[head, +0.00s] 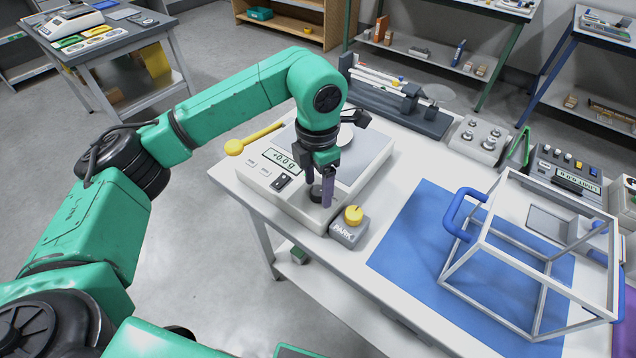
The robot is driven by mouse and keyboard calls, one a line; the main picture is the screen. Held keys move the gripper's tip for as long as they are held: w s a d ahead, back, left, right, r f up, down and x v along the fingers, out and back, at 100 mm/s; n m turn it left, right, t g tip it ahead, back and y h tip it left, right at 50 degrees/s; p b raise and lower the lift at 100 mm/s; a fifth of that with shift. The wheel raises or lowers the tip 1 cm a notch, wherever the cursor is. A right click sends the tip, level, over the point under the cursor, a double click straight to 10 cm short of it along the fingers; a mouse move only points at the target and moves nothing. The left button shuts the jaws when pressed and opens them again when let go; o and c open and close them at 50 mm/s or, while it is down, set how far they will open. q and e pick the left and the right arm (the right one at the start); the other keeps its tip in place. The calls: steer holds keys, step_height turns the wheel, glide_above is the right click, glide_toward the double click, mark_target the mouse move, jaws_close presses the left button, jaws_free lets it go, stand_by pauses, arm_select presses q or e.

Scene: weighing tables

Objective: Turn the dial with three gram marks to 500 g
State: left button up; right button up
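The weighing scale (290,205) stands on the white table, with a display reading about +0.0 g. A small dark dial (315,193) sits on its front panel near the right corner; its gram marks are too small or hidden to read. My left gripper (318,194) points down over this dial, with one finger on either side of it. The fingers are apart, but I cannot tell whether they touch the dial. The right finger hides part of it. My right gripper is not in view.
A grey block marked PARK with a yellow knob (353,214) stands close right of the scale. A yellow-ended rod (250,139) lies at its back left. A blue mat (415,243) bears a white frame with blue handles (458,215). A grey knob box (479,139) stands behind.

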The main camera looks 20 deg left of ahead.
arm_select(q)
step_height(320, 180, up, 8)
steer(key=shift+f+b, duration=0.1)
steer(key=shift+b, duration=0.25)
step_height(320, 180, up, 7)
steer(key=p, duration=0.1)
glide_above(318, 190)
steer(key=shift+f, duration=0.15)
